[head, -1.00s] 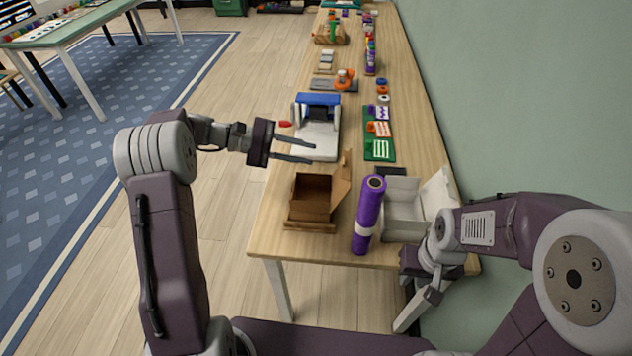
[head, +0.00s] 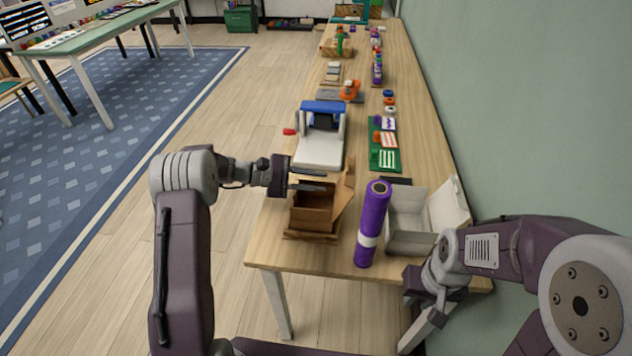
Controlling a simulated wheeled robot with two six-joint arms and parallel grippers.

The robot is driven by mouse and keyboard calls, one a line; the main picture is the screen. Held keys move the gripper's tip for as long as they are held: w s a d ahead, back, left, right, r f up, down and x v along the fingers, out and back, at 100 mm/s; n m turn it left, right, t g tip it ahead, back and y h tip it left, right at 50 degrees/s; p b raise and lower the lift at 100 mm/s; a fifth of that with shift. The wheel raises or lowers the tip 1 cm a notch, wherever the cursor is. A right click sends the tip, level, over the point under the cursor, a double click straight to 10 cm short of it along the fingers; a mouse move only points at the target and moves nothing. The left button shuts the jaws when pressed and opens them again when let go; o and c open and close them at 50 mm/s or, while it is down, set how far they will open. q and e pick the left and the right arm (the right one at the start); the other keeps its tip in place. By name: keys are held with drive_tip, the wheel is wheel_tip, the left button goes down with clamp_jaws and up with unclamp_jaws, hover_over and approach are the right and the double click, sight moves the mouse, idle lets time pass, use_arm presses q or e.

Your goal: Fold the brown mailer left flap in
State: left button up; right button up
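The brown mailer (head: 312,218) is an open cardboard box at the near end of the long wooden table. A tall flap (head: 345,196) stands up and leans outward on its right side, and a low strip lies along its front. I cannot clearly make out its left flap. My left gripper (head: 318,181) is at the mailer's far left edge, fingers pointing right across its top. The fingers are parted with nothing seen between them; contact with the cardboard cannot be told. My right gripper (head: 428,300) hangs low by the table's front right corner, its fingers mostly hidden.
A purple roll (head: 372,224) stands close to the right of the mailer. An open white box (head: 408,238) is beyond it near the wall. A white and blue device (head: 320,150) sits behind the mailer. Green-based cards (head: 384,160) lie farther right.

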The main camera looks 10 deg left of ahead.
use_arm(q)
clamp_jaws()
idle(1.4)
